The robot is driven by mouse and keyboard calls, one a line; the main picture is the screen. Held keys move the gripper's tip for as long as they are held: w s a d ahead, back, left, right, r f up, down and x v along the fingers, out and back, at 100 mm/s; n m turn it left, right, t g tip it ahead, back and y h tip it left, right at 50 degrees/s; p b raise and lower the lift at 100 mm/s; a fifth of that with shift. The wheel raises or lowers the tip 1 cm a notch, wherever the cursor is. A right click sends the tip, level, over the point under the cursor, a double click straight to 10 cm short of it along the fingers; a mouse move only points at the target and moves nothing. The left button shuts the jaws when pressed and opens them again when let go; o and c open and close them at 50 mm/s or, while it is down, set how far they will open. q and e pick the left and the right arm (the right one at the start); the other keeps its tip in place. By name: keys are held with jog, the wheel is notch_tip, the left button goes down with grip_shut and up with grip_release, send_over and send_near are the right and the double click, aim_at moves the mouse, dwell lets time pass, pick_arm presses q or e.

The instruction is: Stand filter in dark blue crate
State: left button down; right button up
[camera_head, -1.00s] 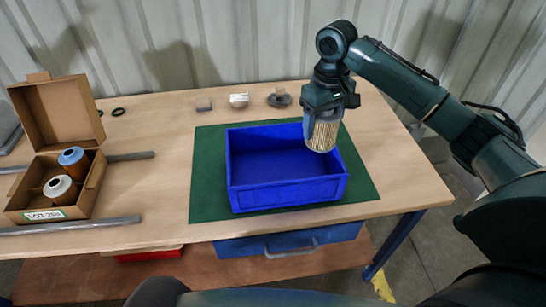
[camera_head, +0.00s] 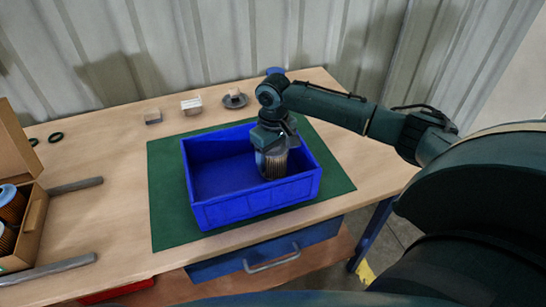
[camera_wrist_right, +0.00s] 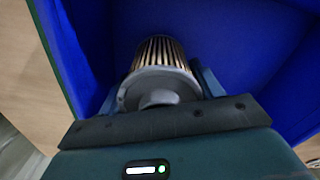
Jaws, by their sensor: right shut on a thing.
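The dark blue crate (camera_head: 250,206) stands on a green mat on the table. My right gripper (camera_head: 270,150) is over the right part of the crate, pointing down. It is shut on a filter (camera_head: 272,166) with a grey cap and pale pleats, held upright with its lower part inside the crate. In the right wrist view the filter (camera_wrist_right: 165,58) is between the fingers, with blue crate walls around it. Whether its base touches the crate floor is hidden. My left gripper is not in view.
A cardboard box (camera_head: 36,222) with more filters stands at the left, between grey bars (camera_head: 75,186). Small blocks (camera_head: 191,105) and a dark disc (camera_head: 235,100) lie behind the crate. The crate's left part is empty. A blue drawer (camera_head: 230,262) is below the tabletop.

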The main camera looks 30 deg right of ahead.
jog(key=shift+f, duration=0.45)
jog(key=o, duration=1)
jog(key=shift+f, duration=0.15)
notch_tip(320, 180, up, 12)
jog(key=shift+r, duration=0.2)
